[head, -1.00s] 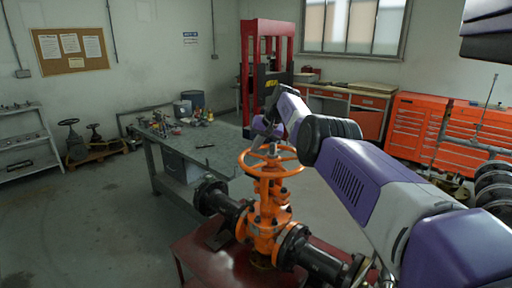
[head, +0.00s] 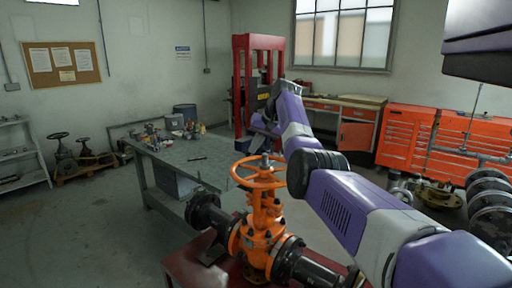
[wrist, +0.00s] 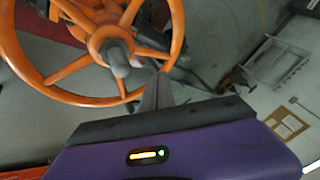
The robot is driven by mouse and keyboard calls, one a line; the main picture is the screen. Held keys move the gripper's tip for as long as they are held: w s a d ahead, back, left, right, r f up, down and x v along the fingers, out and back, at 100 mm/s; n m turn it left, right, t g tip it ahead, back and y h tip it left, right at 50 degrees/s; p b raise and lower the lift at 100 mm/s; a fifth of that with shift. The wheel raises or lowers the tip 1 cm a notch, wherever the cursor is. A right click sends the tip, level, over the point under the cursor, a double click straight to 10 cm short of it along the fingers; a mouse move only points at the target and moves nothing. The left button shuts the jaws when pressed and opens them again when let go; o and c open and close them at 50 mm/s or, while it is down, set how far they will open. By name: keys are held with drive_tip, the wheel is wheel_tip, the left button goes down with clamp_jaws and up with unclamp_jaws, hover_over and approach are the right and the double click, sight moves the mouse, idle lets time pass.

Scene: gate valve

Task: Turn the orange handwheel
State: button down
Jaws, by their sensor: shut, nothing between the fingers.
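The orange handwheel (head: 258,172) sits on top of an orange gate valve (head: 262,232), with dark pipe flanges on both sides. In the wrist view the handwheel (wrist: 88,100) fills the upper left, with its spokes and grey centre hub visible. My gripper (wrist: 158,84) is shut and empty. Its dark fingers overlap the rim at the wheel's lower right in that view; I cannot tell whether they touch it. In the head view my purple hand is just above and behind the wheel, and the fingertips are hard to make out.
The valve stands on a red table (head: 190,266). A grey workbench (head: 205,165) with tools is behind it to the left. A red press (head: 240,90) and orange tool cabinets (head: 405,135) stand farther back. Open floor lies at the left.

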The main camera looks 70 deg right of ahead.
drive_tip(key=shift+s+a+r, duration=0.2)
drive_tip(key=shift+s+r, duration=0.05)
drive_tip(key=shift+r, duration=0.25)
drive_tip(key=w+a+f+n+b, duration=0.1)
drive_tip(key=w+a+f+b, duration=0.3)
drive_tip(key=w+a+b, duration=0.35)
drive_tip(key=m+g+h+b, duration=0.65)
drive_tip(key=m+g, duration=0.45)
drive_tip(key=m, duration=2.2)
approach(265, 170)
drive_tip(key=s+a, duration=0.4)
drive_tip(key=a, duration=0.1)
drive_tip(key=x, duration=0.8)
drive_tip(key=shift+s+f+n+y, duration=0.3)
drive_tip(key=shift+y, duration=0.15)
drive_tip(key=shift+d+p, duration=0.25)
drive_tip(key=shift+p, duration=0.1)
